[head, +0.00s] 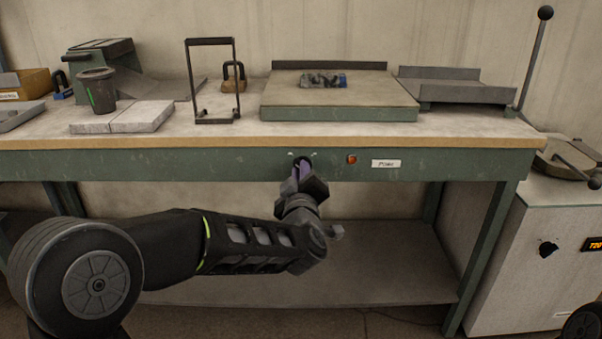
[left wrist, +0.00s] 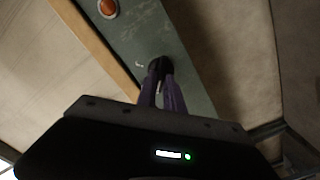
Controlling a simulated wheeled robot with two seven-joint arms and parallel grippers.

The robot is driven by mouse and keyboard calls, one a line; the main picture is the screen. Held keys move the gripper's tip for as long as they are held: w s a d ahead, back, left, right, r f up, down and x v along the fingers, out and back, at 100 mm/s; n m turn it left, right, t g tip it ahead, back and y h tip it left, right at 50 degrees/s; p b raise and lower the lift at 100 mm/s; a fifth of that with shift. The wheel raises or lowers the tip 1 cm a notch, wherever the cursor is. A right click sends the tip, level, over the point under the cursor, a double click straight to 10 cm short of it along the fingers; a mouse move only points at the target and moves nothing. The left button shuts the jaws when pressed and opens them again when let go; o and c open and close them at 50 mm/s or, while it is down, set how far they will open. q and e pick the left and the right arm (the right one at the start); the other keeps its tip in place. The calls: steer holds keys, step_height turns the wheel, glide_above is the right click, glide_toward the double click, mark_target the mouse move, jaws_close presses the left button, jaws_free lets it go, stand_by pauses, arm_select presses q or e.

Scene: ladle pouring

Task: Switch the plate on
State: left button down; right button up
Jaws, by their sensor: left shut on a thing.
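The plate (head: 340,112) is a wide flat block with a pale top on the workbench. Below it, the bench's green front panel (head: 220,163) carries a dark round knob (head: 303,158) with small white marks above it. My left gripper (head: 302,168) reaches up to the panel with its purple fingers shut on the knob. In the left wrist view the fingers (left wrist: 161,85) close around the dark knob (left wrist: 160,65), which they partly hide. To the right of the knob is a round orange-red light (head: 351,159), also in the left wrist view (left wrist: 108,8). My right gripper is out of view.
A white label (head: 386,163) is right of the light. On the bench stand a dark cup (head: 96,90), a metal frame (head: 212,82), a padlock-like weight (head: 233,77) and a grey tray (head: 455,88). A cabinet (head: 550,240) stands at the right. A lower shelf (head: 380,265) is bare.

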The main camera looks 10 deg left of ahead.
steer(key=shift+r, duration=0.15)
arm_select(q)
steer(key=shift+w+d+m+p, duration=0.1)
steer(key=shift+d+m+p, duration=0.1)
steer(key=shift+m+p, duration=3.8)
steer(key=shift+d+m+p, duration=0.2)
steer(key=shift+m+p, duration=2.8)
steer(key=shift+m, duration=2)
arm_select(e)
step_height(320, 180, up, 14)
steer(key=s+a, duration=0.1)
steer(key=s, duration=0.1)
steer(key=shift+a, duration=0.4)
arm_select(q)
steer(key=c, duration=1.5)
jaws_free()
steer(key=shift+o, duration=0.2)
